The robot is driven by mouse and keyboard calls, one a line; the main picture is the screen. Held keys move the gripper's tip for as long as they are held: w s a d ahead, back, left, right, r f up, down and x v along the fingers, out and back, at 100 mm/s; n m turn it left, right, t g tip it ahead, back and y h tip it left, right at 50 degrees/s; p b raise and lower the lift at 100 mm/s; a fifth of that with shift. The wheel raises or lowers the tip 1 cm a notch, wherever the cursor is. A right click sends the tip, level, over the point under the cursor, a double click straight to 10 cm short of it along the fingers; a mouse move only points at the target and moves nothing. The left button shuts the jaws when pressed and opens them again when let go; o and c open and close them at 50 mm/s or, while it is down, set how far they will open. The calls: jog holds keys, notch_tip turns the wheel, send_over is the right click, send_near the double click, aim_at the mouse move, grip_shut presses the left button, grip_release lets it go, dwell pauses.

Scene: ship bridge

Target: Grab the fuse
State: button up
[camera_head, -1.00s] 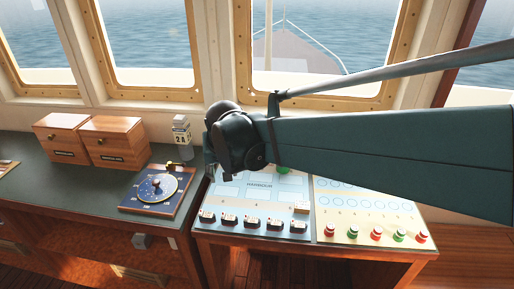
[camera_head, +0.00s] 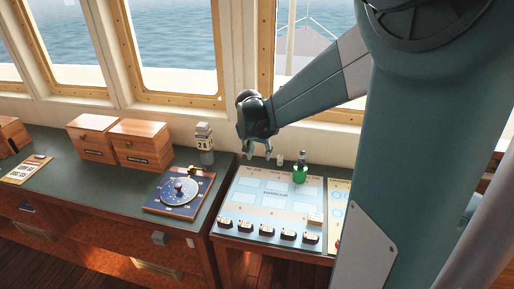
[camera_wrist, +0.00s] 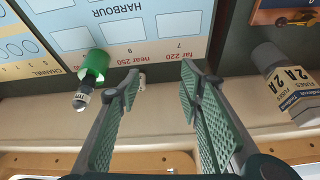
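My gripper (camera_head: 257,152) hangs over the back edge of the light blue panel. In the wrist view my gripper (camera_wrist: 163,75) is open with nothing held between the fingers. A small pale piece (camera_wrist: 141,82) shows beside the left fingertip, partly hidden.
Black switches (camera_head: 265,230) line the panel's front. A dial (camera_head: 180,191) and wooden boxes (camera_head: 140,143) sit on the counter (camera_head: 115,178) to the left.

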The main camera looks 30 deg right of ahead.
aim_at(280, 156)
jog(key=w+d+f+m+g+p, duration=0.1)
jog(key=w+d+f+m+p, duration=0.1)
jog(key=d, duration=0.4)
jog(key=w+d+f+m+h+p, duration=0.1)
jog(key=w+d+f+m+p, duration=0.1)
jog(key=d, duration=0.5)
jog(key=shift+w+f+g+p, duration=0.4)
jog(key=shift+w+f+p, duration=0.3)
jog(key=shift+f, duration=0.25)
jog(key=shift+d, duration=0.15)
jog(key=shift+x, duration=1.25)
jog(key=shift+f, duration=0.1)
jog(key=shift+s+x, duration=0.15)
jog(key=shift+x, duration=1.1)
jog(key=shift+s+x, duration=0.1)
jog(key=shift+x, duration=1.15)
jog(key=shift+c, duration=0.5)
jog(key=c, duration=0.9)
